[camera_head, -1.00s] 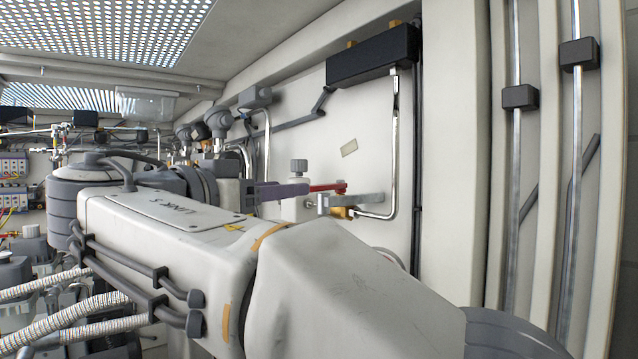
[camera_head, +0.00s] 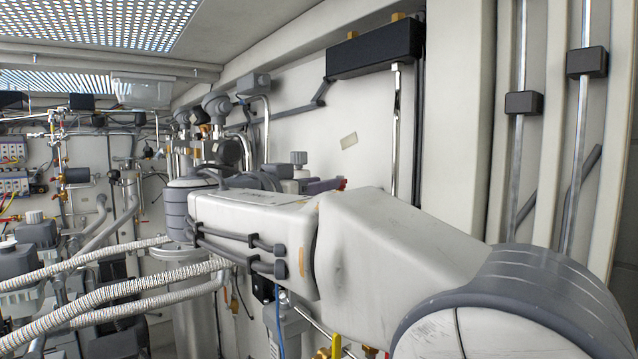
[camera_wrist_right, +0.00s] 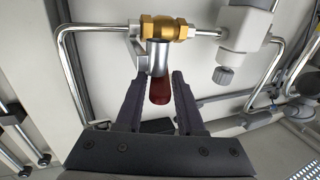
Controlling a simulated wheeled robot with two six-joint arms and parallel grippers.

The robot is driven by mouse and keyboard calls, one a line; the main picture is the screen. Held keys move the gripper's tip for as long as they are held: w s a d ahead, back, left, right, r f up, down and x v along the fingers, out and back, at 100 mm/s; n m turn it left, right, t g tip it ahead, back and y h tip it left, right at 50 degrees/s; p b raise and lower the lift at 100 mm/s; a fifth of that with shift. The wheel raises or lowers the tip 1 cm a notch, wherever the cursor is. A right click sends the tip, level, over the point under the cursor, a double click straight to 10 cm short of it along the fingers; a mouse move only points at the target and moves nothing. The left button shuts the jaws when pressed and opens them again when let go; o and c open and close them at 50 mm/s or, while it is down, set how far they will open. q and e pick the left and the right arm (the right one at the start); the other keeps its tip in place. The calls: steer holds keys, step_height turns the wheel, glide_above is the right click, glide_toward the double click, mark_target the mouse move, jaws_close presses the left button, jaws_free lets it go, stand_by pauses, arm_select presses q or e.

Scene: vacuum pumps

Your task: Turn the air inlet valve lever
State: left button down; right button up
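The air inlet valve shows in the right wrist view as a brass body (camera_wrist_right: 164,28) on a steel pipe. Its lever (camera_wrist_right: 159,88) has a grey metal neck and a dark red handle pointing toward me. My right gripper (camera_wrist_right: 158,79) is open, with one dark finger on each side of the red handle and a visible gap on both sides. In the head view, a dark purple finger of this gripper (camera_head: 322,186) and a bit of red lever (camera_head: 341,184) show above my right arm, which hides the valve body. My left gripper is not in view.
A white fitting with a grey knob (camera_wrist_right: 223,75) sits right of the valve in the wrist view. A black box (camera_head: 374,50) with a vertical steel pipe (camera_head: 393,130) is on the wall. Ribbed hoses (camera_head: 130,290) run at the lower left. Wall pipes stand at right.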

jaws_close()
stand_by(1.2)
